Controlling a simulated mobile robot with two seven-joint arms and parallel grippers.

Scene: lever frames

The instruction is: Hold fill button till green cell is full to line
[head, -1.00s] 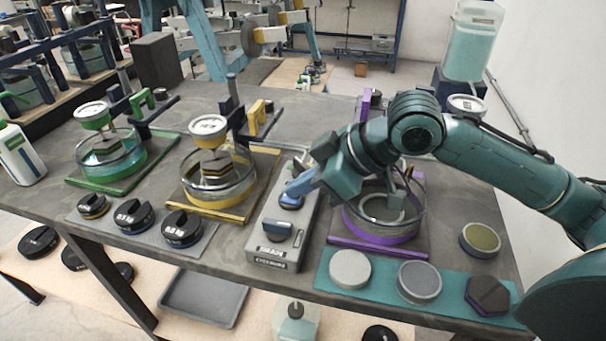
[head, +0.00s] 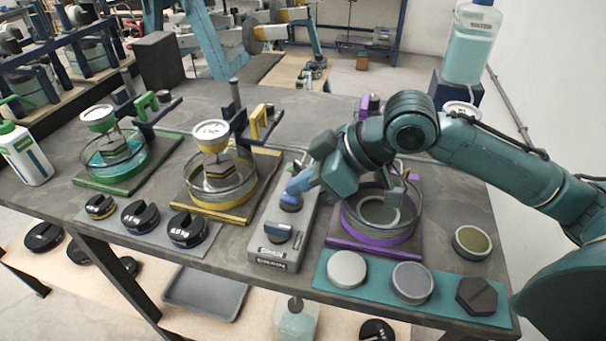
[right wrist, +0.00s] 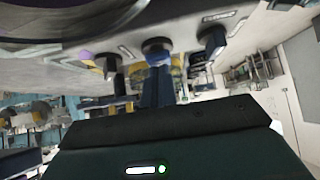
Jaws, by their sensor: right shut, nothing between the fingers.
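The green cell (head: 115,152) is a clear dish on a green base at the left of the bench. It holds teal liquid; the fill line is too small to make out. A grey control box (head: 268,246) stands mid-bench with a blue round button (head: 290,203) and a dark blue knob (head: 278,232). My right gripper (head: 297,187) is shut and empty, its blue fingertips down at the blue button, seemingly touching it. In the right wrist view the fingers (right wrist: 158,88) reach toward the button (right wrist: 157,52). My left gripper is not in view.
A yellow cell (head: 219,205) and a purple cell (head: 372,238) flank the control box. Black weights (head: 140,217) lie on a grey mat in front. Several discs lie on a teal mat (head: 330,275) at the front right. A white bottle (head: 24,155) stands at far left.

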